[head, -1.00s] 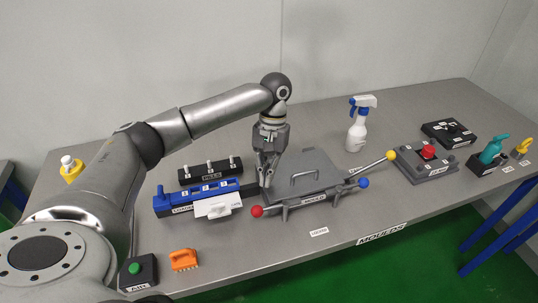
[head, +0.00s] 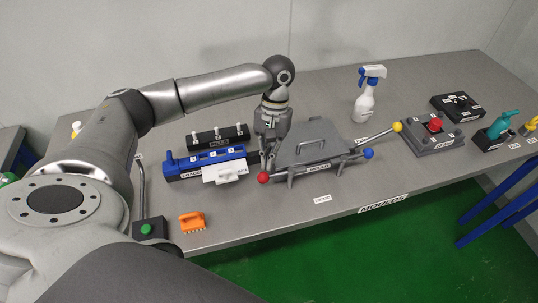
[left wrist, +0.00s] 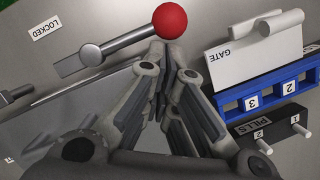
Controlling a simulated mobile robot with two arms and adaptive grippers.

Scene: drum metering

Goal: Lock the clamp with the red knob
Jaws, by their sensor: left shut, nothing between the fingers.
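The red knob (head: 263,177) is a ball on the end of a metal lever at the front left of the grey mould (head: 318,143). In the left wrist view the red knob (left wrist: 170,20) and its lever (left wrist: 125,40) lie just beyond my fingertips. A label reading LOCKED (left wrist: 47,25) lies on the table, apart from the lever. My left gripper (head: 267,167) points down between the blue loader and the mould, close behind the red knob. Its fingers (left wrist: 160,48) are shut and empty. Whether they touch the knob or lever is unclear. My right gripper is not in view.
The blue loader (head: 185,165) with its white gate (head: 225,173) is close left of the gripper, the pills rack (head: 218,138) behind it. Levers with blue (head: 368,153) and yellow (head: 397,126) knobs reach right. The table front is mostly clear.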

